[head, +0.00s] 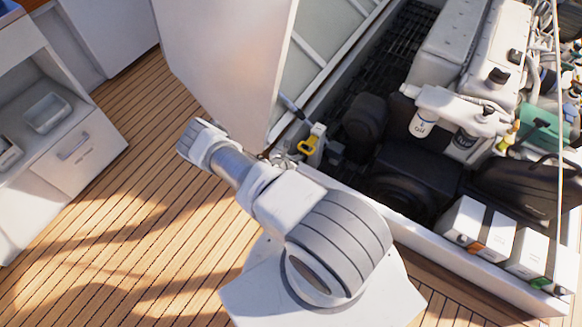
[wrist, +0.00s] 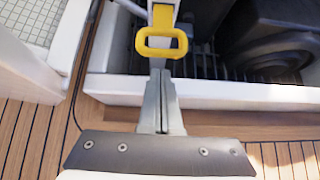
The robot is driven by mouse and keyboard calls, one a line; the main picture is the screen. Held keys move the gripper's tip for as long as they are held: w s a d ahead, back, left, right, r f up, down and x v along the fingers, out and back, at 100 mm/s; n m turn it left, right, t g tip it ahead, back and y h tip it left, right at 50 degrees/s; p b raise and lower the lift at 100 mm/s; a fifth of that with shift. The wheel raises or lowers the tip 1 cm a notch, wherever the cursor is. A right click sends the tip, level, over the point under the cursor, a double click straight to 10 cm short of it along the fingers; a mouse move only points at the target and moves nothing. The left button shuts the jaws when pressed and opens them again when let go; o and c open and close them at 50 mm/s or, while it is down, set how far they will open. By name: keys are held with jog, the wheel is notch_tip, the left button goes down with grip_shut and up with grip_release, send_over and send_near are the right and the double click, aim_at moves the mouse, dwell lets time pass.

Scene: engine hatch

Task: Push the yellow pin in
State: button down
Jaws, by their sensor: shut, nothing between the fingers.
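The yellow pin (wrist: 161,54) shows as a yellow loop handle at the top middle of the wrist view, in front of a pale upright part. In the head view the yellow pin (head: 307,147) is at the near left corner of the engine bay, at the foot of the raised hatch (head: 222,55). My gripper (wrist: 160,82) is shut and empty, with its fingertips just below the loop in the wrist view. I cannot tell whether they touch it. In the head view my arm hides most of the gripper. How far the pin sits in is hidden.
The white rim (head: 445,252) of the engine bay runs along the near side. Inside are the engine (head: 470,55), black parts and several white boxes (head: 495,238). A white cabinet (head: 60,140) stands at the left. The wooden deck (head: 120,220) is clear.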

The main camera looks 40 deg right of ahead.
aim_at(308, 145)
jog(key=shift+w+d+r, duration=0.15)
jog(key=shift+w+d, duration=0.05)
jog(key=shift+d, duration=0.4)
jog(key=d, duration=0.1)
jog(key=w+d, duration=0.1)
jog(key=d, duration=0.1)
jog(key=w+d, duration=0.1)
jog(key=d, duration=0.1)
jog(key=shift+w+r, duration=0.1)
jog(key=shift+a, duration=0.1)
